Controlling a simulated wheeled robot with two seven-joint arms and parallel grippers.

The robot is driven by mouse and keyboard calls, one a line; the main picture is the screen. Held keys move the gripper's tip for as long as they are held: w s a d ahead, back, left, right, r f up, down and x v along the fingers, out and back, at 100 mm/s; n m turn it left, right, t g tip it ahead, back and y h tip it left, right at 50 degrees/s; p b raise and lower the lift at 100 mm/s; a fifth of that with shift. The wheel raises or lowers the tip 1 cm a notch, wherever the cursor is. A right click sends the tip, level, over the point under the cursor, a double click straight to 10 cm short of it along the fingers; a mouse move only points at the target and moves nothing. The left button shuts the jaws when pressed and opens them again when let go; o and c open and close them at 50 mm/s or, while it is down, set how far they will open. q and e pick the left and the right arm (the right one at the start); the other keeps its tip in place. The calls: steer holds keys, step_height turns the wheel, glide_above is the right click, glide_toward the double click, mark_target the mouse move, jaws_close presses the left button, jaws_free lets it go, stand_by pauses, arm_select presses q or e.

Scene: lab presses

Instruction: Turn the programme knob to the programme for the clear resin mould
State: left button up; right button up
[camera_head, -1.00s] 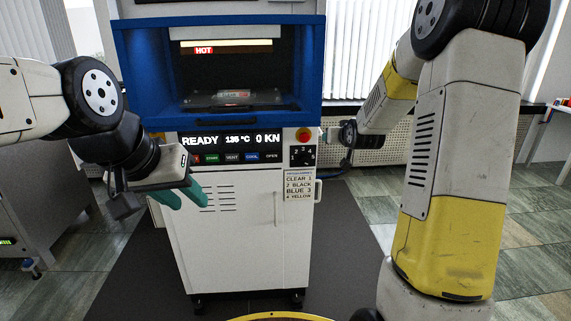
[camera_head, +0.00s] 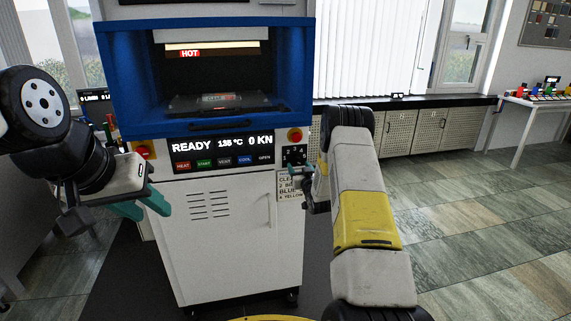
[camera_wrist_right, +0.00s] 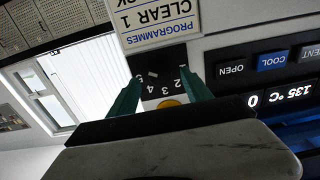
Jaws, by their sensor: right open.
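The programme knob's black panel (camera_head: 294,153), with numbers 1 to 5, is on the press front below a red button. In the right wrist view the panel (camera_wrist_right: 158,78) appears upside down; the dark knob blends into it and I cannot tell its setting. The programme card (camera_wrist_right: 157,20) reads CLEAR 1; it is partly hidden in the head view (camera_head: 287,187). My right gripper (camera_wrist_right: 160,75) is open, its teal fingers either side of the panel's middle. I cannot tell whether they touch the knob. A mould (camera_head: 216,100) with a small label lies in the press. My left gripper (camera_head: 153,214) is open and empty.
The blue-framed press (camera_head: 210,150) shows READY, 135 °C and 0 KN, with a HOT sign inside. A red button (camera_head: 295,135) sits just above the knob panel; its yellow base (camera_wrist_right: 170,103) is close to my right fingers. Open floor (camera_head: 480,220) lies at the right.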

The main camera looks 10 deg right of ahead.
mark_target(297, 163)
steer(key=shift+w, duration=1.75)
jaws_close()
